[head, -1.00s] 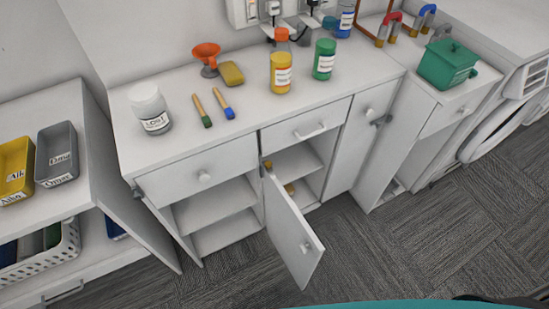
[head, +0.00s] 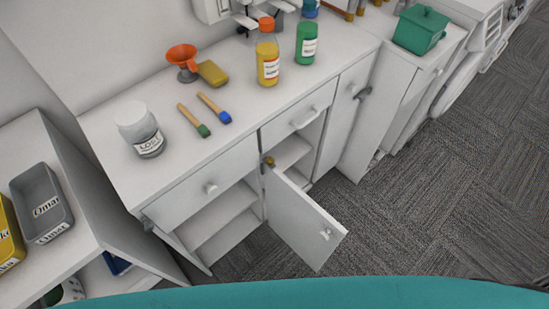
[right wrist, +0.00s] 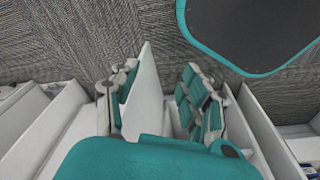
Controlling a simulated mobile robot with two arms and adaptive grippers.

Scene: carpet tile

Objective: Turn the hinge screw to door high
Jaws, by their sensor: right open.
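The white cabinet door (head: 300,222) hangs open from the middle of the counter unit in the head view. A small brass-coloured piece (head: 269,161) shows at its top hinge corner; I cannot make out a screw in it. My right gripper (right wrist: 160,103) is open in the right wrist view. An upright white panel (right wrist: 146,92) stands between its padded fingers; I cannot tell whether they touch it. Neither gripper shows in the head view.
The countertop holds a white jar (head: 140,129), two brushes, an orange funnel (head: 183,60), a yellow sponge, a yellow bottle (head: 267,60) and a green bottle (head: 306,44). Grey carpet (head: 450,185) lies clear to the right. A shelf with bins stands left.

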